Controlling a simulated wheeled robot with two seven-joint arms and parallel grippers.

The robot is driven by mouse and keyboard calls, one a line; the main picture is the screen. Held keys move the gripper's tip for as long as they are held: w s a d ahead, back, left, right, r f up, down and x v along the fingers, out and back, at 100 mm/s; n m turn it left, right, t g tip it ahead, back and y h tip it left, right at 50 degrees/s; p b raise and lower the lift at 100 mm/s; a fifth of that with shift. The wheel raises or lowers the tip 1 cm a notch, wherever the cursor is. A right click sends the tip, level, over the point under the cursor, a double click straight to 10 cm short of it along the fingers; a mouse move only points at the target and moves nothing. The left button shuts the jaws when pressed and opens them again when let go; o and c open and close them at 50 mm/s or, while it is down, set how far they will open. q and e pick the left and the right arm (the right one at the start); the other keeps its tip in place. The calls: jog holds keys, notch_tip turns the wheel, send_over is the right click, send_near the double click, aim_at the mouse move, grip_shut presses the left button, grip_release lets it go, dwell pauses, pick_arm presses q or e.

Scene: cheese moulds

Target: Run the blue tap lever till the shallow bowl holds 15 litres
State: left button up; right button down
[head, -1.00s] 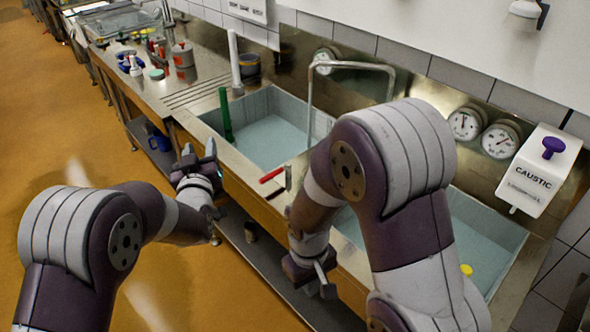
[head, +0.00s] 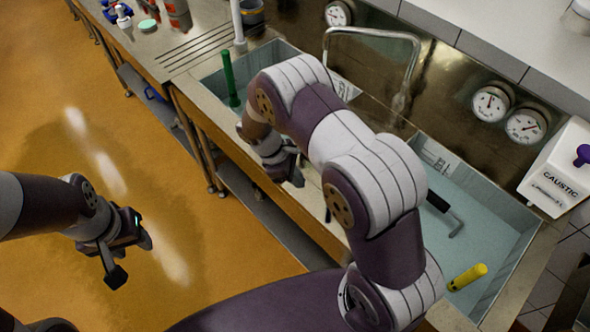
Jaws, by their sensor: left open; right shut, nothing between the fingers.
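Two water-filled sink bowls sit in the steel counter: a left bowl (head: 214,84) with a green upright pipe (head: 229,80), and a right bowl (head: 500,262) with a yellow pipe (head: 467,277). I cannot tell which is shallower or read their levels. A small dark-blue piece (head: 327,214), perhaps the blue lever, shows at the divider, mostly hidden by my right arm. My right gripper (head: 298,178) is shut and empty, near the front of the divider. My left gripper (head: 132,262) is open and empty over the floor, away from the sink.
A bent steel spout (head: 372,33) rises behind the bowls. A black hooked rod (head: 446,212) is at the right bowl. Round gauges (head: 490,103) and a caustic dispenser (head: 560,168) are on the back wall. The orange floor (head: 90,180) at left is open.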

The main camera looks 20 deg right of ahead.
jog(key=x, duration=0.1)
jog(key=p+x, duration=0.1)
jog(key=x, duration=0.3)
jog(key=shift+w+d+f+p, duration=0.2)
jog(key=shift+w+d+p, duration=0.05)
jog(key=shift+d+p, duration=0.1)
jog(key=shift+s+d+r+p, duration=0.3)
jog(key=shift+s+d+p, duration=0.25)
jog(key=shift+d+p, duration=0.05)
jog(key=shift+s+d+r+p, duration=0.3)
jog(key=shift+s+d+p, duration=0.25)
jog(key=shift+d, duration=0.3)
pick_arm(q)
jog(key=r, duration=0.4)
jog(key=shift+w+d+r, duration=0.15)
jog(key=shift+w+r, duration=0.15)
jog(key=shift+w, duration=0.05)
pick_arm(e)
jog(key=shift+w+f, duration=0.1)
jog(key=shift+f, duration=0.15)
pick_arm(q)
jog(key=shift+s, duration=0.15)
